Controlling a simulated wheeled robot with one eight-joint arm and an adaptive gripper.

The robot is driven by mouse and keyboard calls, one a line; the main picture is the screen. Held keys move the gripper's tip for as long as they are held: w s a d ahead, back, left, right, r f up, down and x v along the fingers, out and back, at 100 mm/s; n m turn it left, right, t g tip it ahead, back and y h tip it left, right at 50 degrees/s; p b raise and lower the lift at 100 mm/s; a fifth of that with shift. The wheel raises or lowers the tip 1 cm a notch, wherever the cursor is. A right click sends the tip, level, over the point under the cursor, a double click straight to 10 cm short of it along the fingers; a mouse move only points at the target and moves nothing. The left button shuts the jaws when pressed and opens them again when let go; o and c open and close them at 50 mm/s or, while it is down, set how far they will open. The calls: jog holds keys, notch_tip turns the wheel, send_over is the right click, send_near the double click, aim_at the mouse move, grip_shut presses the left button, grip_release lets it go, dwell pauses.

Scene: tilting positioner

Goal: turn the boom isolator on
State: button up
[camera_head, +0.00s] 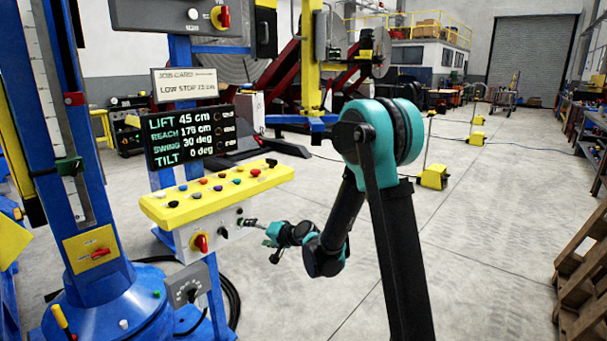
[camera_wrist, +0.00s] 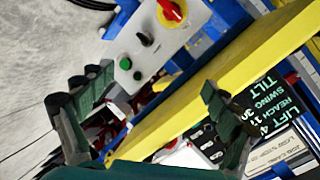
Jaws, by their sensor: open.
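Three red switches show in the head view, and I cannot read which one is the boom isolator. One red-and-yellow rotary switch (camera_head: 200,243) is on the front of the control panel; it also shows at the top of the wrist view (camera_wrist: 170,12). Another red-and-yellow rotary switch (camera_head: 221,17) is on the grey box above the display. A red handle (camera_head: 101,254) sits on a yellow plate on the blue column. My gripper (camera_head: 259,240) is open and empty, just right of the panel. In the wrist view its fingers (camera_wrist: 140,95) spread below the panel's green button (camera_wrist: 126,63).
The yellow console top (camera_head: 160,212) with several coloured buttons overhangs the panel face. A dark display (camera_head: 190,136) stands behind it. A grey dial box (camera_head: 187,285) hangs below the panel. The floor to the right (camera_head: 480,260) is clear; a wooden pallet stack (camera_head: 585,270) stands far right.

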jog(key=s+d+f+g+h, duration=0.1)
jog(key=s+d+f+h, duration=0.1)
jog(key=s+d, duration=0.8)
jog(key=s+d+f+n+g+h, duration=0.1)
jog(key=s+d+h, duration=0.4)
jog(key=s+d, duration=0.5)
jog(key=s+d+f+g+h, duration=0.2)
jog(key=s+d+f+h, duration=0.2)
jog(key=s+d, duration=0.6)
jog(key=d, duration=0.5)
jog(key=shift+s+d+n, duration=0.3)
jog(key=shift+s, duration=0.05)
